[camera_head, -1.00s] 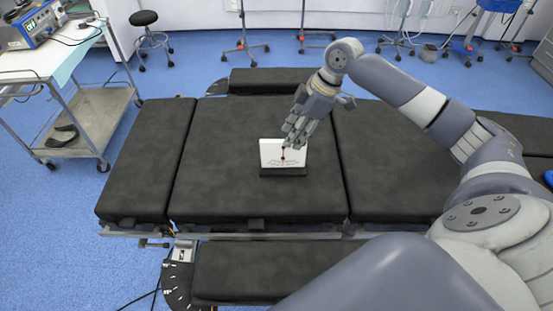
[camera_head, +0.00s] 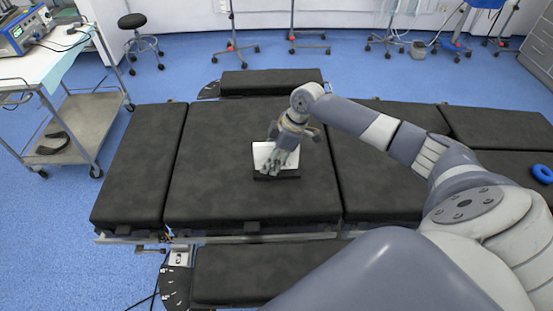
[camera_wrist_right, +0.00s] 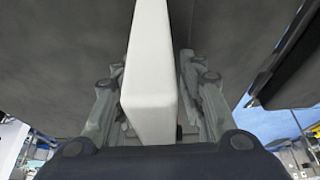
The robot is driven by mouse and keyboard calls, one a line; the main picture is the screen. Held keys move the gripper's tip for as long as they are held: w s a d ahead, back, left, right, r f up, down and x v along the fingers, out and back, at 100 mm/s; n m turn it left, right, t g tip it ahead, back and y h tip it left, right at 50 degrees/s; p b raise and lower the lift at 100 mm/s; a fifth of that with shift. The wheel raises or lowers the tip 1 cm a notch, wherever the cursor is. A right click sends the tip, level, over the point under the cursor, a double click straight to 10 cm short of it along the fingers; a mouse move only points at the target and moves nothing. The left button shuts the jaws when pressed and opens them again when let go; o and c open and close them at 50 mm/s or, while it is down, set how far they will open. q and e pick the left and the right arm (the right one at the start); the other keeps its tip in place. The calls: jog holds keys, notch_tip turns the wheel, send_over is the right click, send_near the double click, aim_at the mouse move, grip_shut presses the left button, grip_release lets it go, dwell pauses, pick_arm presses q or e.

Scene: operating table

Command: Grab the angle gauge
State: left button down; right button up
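The angle gauge (camera_head: 262,150) is a white upright panel on a black base, standing on the black operating table (camera_head: 215,205). My right gripper (camera_head: 272,165) is over it in the head view and hides most of its front, including the red needle. In the right wrist view, the gauge's white panel (camera_wrist_right: 150,70) rises between the two fingers of my right gripper (camera_wrist_right: 155,100). The fingers are spread, one on each side of the panel, with narrow gaps visible. My left gripper is not in view.
A blue ring (camera_head: 541,173) lies on the table at the far right. A trolley with equipment (camera_head: 85,118) stands on the left, and a stool (camera_head: 140,40) is behind. The table surface around the gauge is clear.

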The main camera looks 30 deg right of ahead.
grip_shut()
jog(key=shift+r, duration=0.15)
dwell(0.4)
